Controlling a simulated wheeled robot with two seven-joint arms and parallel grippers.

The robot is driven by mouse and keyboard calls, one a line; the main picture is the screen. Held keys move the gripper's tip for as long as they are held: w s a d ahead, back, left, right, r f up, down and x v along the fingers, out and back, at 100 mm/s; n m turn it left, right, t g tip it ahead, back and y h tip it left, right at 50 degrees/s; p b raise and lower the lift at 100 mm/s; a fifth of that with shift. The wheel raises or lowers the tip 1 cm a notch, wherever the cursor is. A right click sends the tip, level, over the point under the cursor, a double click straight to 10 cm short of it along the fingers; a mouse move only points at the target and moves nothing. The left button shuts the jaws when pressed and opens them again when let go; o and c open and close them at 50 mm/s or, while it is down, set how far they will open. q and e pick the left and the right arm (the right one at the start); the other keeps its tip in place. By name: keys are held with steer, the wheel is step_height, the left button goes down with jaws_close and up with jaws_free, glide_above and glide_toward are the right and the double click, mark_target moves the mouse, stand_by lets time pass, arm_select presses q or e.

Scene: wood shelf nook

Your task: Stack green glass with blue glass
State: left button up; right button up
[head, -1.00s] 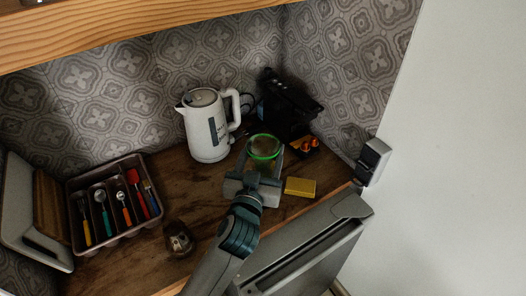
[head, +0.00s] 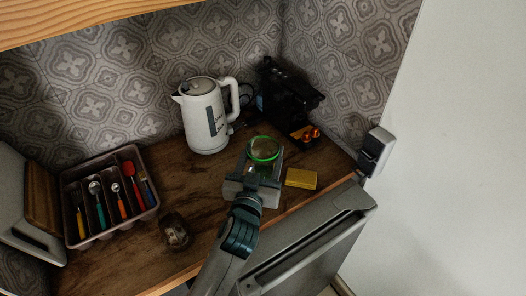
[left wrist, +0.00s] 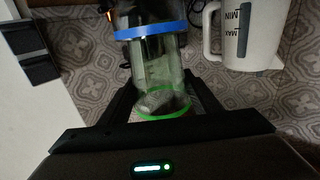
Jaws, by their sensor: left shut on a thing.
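The green glass, a clear tumbler with a green rim (head: 264,149), is between the fingers of my left gripper (head: 258,172) above the counter. In the left wrist view the green glass (left wrist: 163,88) is between the two dark fingers of my left gripper (left wrist: 158,100), which is shut on it. The blue glass, clear with a blue rim (left wrist: 151,32), shows beyond it in that view, and their outlines overlap. I cannot tell whether one sits inside the other. The blue glass is not distinguishable in the head view. My right gripper is not in view.
A white kettle (head: 205,121) stands behind left, and a black machine (head: 286,100) behind right. A yellow block (head: 301,178) lies right of my gripper. A small brown glass jar (head: 175,233) and a cutlery tray (head: 91,237) are to the left.

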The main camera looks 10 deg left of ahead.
arm_select(q)
steer(key=shift+f+b, duration=0.3)
steer(key=shift+f, duration=0.35)
steer(key=shift+f, duration=0.1)
steer(key=shift+f+b, duration=0.5)
steer(key=shift+f, duration=0.05)
stand_by(0.4)
steer(key=o, duration=1.4)
steer(key=shift+f, duration=0.1)
